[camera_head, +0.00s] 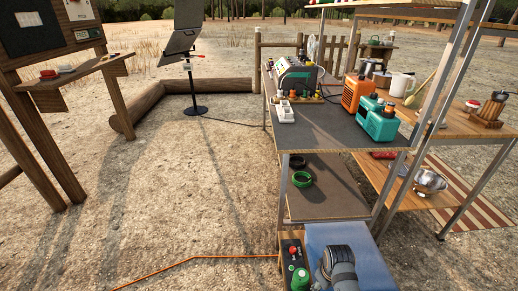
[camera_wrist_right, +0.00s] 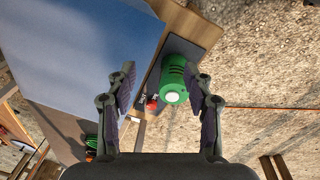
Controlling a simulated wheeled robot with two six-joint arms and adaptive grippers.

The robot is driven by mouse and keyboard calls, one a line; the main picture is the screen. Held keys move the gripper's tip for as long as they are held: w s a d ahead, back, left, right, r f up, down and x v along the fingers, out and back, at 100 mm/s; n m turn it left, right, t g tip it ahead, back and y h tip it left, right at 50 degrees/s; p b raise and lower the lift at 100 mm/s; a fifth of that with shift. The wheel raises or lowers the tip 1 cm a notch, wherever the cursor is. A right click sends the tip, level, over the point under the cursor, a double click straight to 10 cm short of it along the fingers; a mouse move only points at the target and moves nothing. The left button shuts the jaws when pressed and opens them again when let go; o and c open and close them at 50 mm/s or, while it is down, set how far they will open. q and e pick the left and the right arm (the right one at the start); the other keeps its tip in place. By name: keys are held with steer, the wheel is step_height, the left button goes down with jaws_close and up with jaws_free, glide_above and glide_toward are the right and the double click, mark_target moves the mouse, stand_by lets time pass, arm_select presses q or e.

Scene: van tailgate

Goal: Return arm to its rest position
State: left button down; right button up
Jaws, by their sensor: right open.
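My right gripper (camera_wrist_right: 159,70) is open in the right wrist view, with nothing between its fingers that I can see being held. A green rounded object (camera_wrist_right: 175,75) with a pale end lies beyond and between the fingertips, apart from them as far as I can tell. A small red knob (camera_wrist_right: 152,103) is beside it. In the head view, a grey rounded part of my right arm shows over the blue surface at the bottom; its fingers are hidden there. The same green object (camera_head: 299,279) stands just left of it. My left gripper is not in either view.
A blue surface (camera_head: 377,262) lies under my right arm. A metal-framed shelf (camera_head: 335,125) behind it bears an orange unit (camera_head: 357,93) and a teal unit (camera_head: 377,121). A green ring (camera_head: 301,179) lies on the lower shelf. An orange cable (camera_head: 190,261) crosses the open ground at left.

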steer(key=s+d+r+m+t, duration=0.2)
steer(key=s+d+r+m, duration=0.15)
steer(key=s+r, duration=0.85)
steer(key=s+f+m+g, duration=0.1)
steer(key=s+f, duration=0.2)
steer(key=f, duration=1)
steer(key=s+f+g, duration=0.1)
steer(key=s+f, duration=0.1)
steer(key=f, duration=1.1)
arm_select(q)
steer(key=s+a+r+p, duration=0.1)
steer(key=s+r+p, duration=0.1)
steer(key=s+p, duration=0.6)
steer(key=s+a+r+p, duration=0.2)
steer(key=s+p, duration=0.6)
steer(key=p, duration=0.7)
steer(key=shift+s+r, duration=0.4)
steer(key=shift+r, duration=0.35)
arm_select(e)
steer(key=s+d+r, duration=0.1)
steer(key=s+r, duration=0.2)
steer(key=s, duration=0.5)
steer(key=s+d+r, duration=0.2)
steer(key=s+r, duration=0.1)
steer(key=s, duration=0.5)
steer(key=shift+s+d, duration=0.15)
steer(key=shift+s, duration=0.2)
